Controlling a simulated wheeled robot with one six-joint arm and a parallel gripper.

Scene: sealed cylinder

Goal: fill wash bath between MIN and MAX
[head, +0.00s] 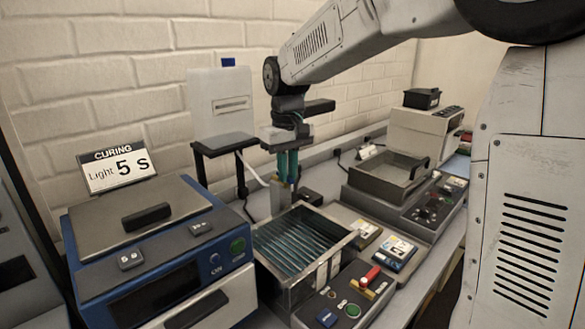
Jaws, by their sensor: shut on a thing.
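The wash bath (345,243) is an open metal tank at the lower middle, with dark teal ribbed slats or liquid inside. I cannot make out MIN or MAX marks or a clear liquid level. A white supply tank (216,98) stands on a dark stand behind it, and a pale hose (246,168) runs down from it. A grey upright tap fitting (279,197) stands at the bath's back left corner. My gripper (288,178) points down with teal fingers, shut at the top of this fitting. The fingers mostly hide what they hold.
A blue curing unit (165,240) with a lid and a "CURING Light 5 S" sign (117,163) stands at left. A control panel (350,300) with a red lever (370,275) is in front right of the bath. Another open tray (393,172) stands behind right. The bench is crowded.

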